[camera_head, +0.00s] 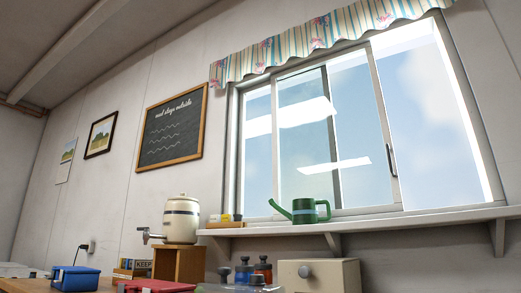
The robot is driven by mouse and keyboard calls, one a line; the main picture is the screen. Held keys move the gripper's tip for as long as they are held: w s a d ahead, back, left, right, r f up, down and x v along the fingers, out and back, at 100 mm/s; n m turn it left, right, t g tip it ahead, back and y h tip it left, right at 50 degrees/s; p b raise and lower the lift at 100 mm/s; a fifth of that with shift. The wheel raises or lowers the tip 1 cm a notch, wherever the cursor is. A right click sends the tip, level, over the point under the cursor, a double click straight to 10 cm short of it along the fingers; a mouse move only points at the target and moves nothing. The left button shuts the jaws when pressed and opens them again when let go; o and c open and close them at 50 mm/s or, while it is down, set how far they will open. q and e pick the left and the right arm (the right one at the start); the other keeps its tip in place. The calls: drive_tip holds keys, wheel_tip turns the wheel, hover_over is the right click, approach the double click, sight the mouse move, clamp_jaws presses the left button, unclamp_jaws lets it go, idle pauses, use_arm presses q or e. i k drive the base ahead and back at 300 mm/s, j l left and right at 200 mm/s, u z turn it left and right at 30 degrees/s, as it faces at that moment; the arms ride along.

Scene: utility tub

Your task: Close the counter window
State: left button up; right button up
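The counter window (384,125) is a white-framed sliding window in the wall at the right of the head view. Its sliding sash stands left of the right jamb and partly overlaps the left pane. A dark handle (392,160) is on the sash's right upright. The glass in the left and middle shows white reflections. The right part (435,120) shows sky without such reflections and looks open, from the sash upright to the right jamb. Neither of my grippers is in view.
A green watering can (305,210) stands on the sill (400,222) before the sash. A striped valance (315,40) hangs above. Below are a beige box (318,276), bottles (263,269) and a crock (181,220) on a wooden stand. The sill's right part is clear.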

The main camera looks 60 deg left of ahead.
sight(398, 206)
drive_tip(key=j+u, duration=0.1)
drive_tip(key=u, duration=0.35)
drive_tip(key=j+u, duration=0.1)
drive_tip(key=u, duration=0.85)
drive_tip(key=l+z, duration=0.15)
drive_tip(key=l, duration=0.2)
drive_tip(key=i+l+z, duration=0.4)
drive_tip(key=i+z, duration=0.2)
drive_tip(key=i, duration=0.15)
